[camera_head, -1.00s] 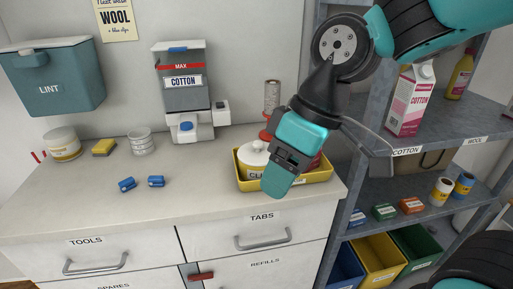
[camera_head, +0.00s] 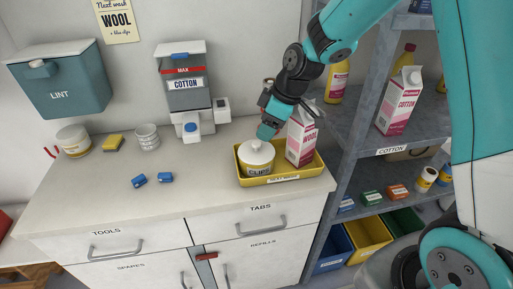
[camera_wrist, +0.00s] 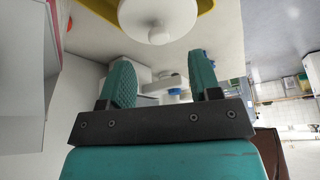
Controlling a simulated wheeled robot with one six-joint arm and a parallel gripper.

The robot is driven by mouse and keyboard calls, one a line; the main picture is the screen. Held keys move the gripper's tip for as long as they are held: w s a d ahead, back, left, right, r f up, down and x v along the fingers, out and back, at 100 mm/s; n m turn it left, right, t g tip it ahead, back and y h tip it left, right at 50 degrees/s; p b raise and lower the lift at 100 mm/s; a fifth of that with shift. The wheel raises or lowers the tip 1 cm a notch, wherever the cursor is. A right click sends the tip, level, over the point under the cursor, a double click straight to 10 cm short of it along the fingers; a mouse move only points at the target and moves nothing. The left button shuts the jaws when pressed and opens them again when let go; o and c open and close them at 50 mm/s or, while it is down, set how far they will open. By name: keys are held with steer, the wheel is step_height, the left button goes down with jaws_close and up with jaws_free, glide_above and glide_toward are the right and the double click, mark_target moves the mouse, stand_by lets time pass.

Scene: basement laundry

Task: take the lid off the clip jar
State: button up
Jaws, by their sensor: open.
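The clip jar (camera_head: 257,171) stands upright in the yellow tray at the right end of the counter. Its white lid (camera_head: 256,152) with a round knob is on it. The lid also shows at the top of the wrist view (camera_wrist: 148,12), with the knob toward the fingers. My gripper (camera_head: 266,130) is just above and behind the jar in the head view, apart from the lid. In the wrist view its two teal fingers (camera_wrist: 160,80) are spread with nothing between them, and the lid lies beyond the gap.
The yellow tray (camera_head: 285,180) also holds a pink and white carton (camera_head: 300,140), close beside my gripper. A cotton dispenser (camera_head: 187,90) stands to the left on the counter, with two blue clips (camera_head: 165,177) before it. The shelf unit (camera_head: 350,130) rises on the right.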

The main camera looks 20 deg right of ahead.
mark_target(257, 143)
steer(key=shift+p+x, duration=0.9)
steer(key=shift+x, duration=2.2)
steer(key=shift+w+a+r, duration=0.1)
steer(key=shift+c, duration=0.4)
steer(key=c, duration=0.9)
